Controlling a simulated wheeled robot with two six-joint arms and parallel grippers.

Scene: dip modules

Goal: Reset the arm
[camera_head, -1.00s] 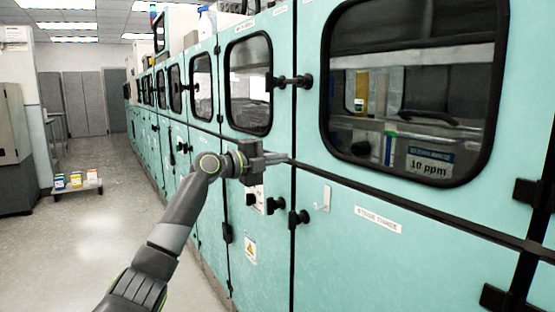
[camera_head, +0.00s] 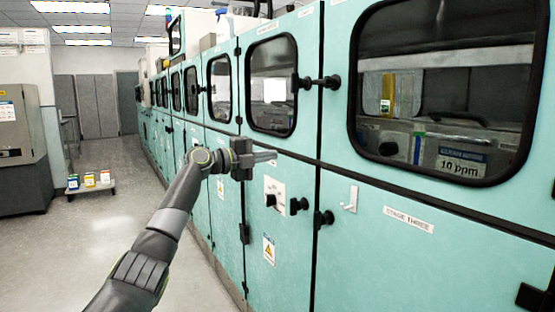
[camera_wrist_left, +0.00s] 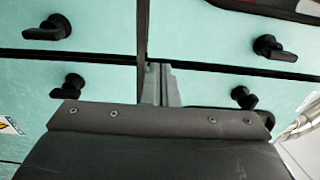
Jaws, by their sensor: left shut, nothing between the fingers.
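My left gripper (camera_head: 266,157) is stretched out in front of the teal cabinet wall (camera_head: 270,205) in the head view. Its fingers are shut and hold nothing. In the left wrist view the closed fingers (camera_wrist_left: 161,84) point at the seams between the cabinet doors, with black knobs on both sides. Whether the fingertips touch the cabinet cannot be told. My right gripper is in neither view.
A low cart (camera_head: 90,188) with several small containers stands at left.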

